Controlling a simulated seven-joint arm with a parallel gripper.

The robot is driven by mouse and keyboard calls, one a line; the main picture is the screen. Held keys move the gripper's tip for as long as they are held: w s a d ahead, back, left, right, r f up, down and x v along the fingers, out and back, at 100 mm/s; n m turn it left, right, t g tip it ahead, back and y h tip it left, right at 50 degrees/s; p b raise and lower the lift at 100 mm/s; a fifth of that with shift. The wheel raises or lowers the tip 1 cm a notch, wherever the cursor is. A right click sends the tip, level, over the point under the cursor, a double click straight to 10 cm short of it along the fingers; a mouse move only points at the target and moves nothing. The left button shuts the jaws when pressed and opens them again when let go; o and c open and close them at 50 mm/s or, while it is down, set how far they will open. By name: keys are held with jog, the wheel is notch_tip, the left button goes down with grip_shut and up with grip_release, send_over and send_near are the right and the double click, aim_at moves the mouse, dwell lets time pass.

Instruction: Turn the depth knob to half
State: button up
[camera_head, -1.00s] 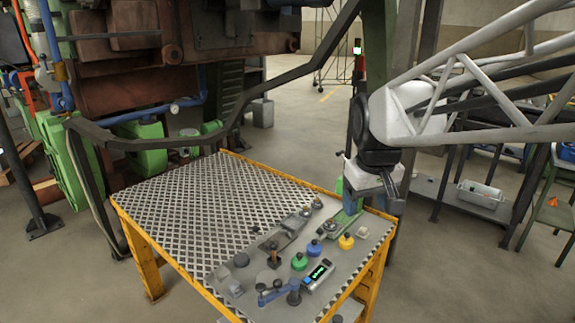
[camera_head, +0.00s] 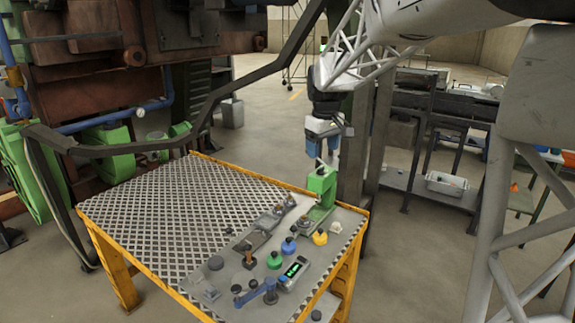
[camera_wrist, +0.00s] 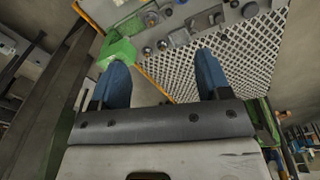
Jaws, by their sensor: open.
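My gripper (camera_head: 322,152) points down above the back right corner of the control table, just over an upright green block (camera_head: 320,184). Its two blue fingers are apart, with nothing between them in the wrist view (camera_wrist: 162,62). The table's grey panel carries a green knob (camera_head: 274,260), a blue knob (camera_head: 289,246) and a yellow knob (camera_head: 320,238). Several grey dials (camera_head: 279,210) sit along a raised strip behind them. No label is readable, so I cannot tell which is the depth knob or how it is set. The gripper is apart from all of them.
The yellow-edged table (camera_head: 150,262) has a bare chequered top at left. A blue lever (camera_head: 262,291), a small lit display (camera_head: 293,268) and a short upright stick (camera_head: 249,258) stand near the front. A dark bent rail (camera_head: 250,80) runs behind the table.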

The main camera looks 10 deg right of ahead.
jog(key=w+d+f+n, duration=0.1)
jog(key=w+d+f, duration=0.1)
jog(key=w, duration=0.5)
jog(key=w+d+f+n, duration=0.1)
jog(key=w+d+f, duration=0.15)
jog(key=w, duration=0.45)
jog(key=n+g, duration=0.1)
jog(key=n, duration=0.1)
send_over(321, 168)
notch_tip(321, 168, down, 8)
jog(key=shift+w+r, duration=0.1)
jog(key=shift+w, duration=0.05)
jog(key=shift+f, duration=3.9)
jog(key=c, duration=0.9)
